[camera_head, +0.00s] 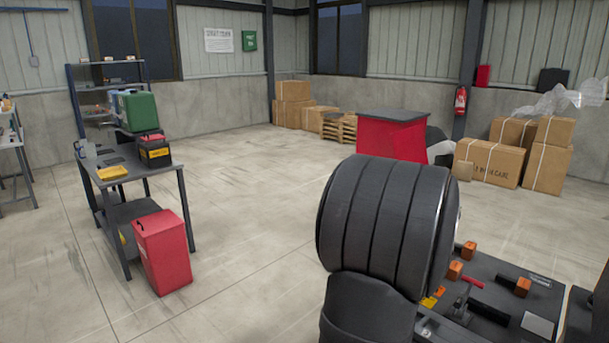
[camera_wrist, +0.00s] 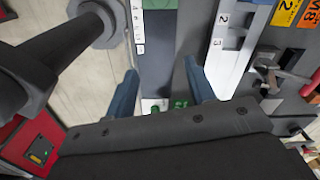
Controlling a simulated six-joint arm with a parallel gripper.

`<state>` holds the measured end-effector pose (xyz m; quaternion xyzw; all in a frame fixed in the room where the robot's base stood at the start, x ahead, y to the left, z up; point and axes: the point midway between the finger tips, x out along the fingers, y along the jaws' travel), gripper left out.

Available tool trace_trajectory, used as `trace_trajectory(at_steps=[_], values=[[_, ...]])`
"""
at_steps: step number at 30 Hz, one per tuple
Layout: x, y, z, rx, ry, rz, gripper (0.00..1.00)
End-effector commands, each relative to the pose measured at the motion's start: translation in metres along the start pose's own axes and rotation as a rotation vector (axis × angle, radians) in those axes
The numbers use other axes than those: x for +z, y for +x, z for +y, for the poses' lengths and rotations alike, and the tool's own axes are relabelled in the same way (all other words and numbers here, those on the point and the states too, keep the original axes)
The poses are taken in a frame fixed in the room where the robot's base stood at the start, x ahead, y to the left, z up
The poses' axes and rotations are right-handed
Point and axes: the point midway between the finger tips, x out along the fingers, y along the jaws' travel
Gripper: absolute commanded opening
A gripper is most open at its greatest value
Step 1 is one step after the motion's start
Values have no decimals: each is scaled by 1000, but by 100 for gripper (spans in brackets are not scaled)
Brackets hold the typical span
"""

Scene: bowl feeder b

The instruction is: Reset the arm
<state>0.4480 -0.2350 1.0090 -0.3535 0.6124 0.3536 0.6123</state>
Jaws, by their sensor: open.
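My gripper (camera_wrist: 162,85) shows in the wrist view with its two blue-grey fingers spread apart. The gap between the fingertips is empty. Below it lie a dark grey surface and a light strip with small green pieces (camera_wrist: 180,103) near the finger bases. I cannot tell the height above them. In the head view my own large black ribbed arm part fills the lower right middle, and the gripper itself is hidden there.
A dark worktop (camera_head: 500,290) with orange blocks and a red-handled tool (camera_head: 466,297) lies close beside my arm. A numbered white rail (camera_wrist: 226,50) runs right of the fingers. A red cabinet (camera_head: 390,138) stands behind.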

Motion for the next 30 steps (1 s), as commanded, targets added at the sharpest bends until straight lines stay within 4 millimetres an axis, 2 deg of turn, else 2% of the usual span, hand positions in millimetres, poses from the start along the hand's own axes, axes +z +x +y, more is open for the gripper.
trace_trajectory(at_steps=[6,15,24,26,30], values=[[0,-45,0,-4,0,0,50],[-1,-105,-7,-4,127,0,50],[-1,-160,-4,-3,238,0,50],[-1,-168,-3,-3,253,0,50],[-1,-150,-2,2,264,0,50]])
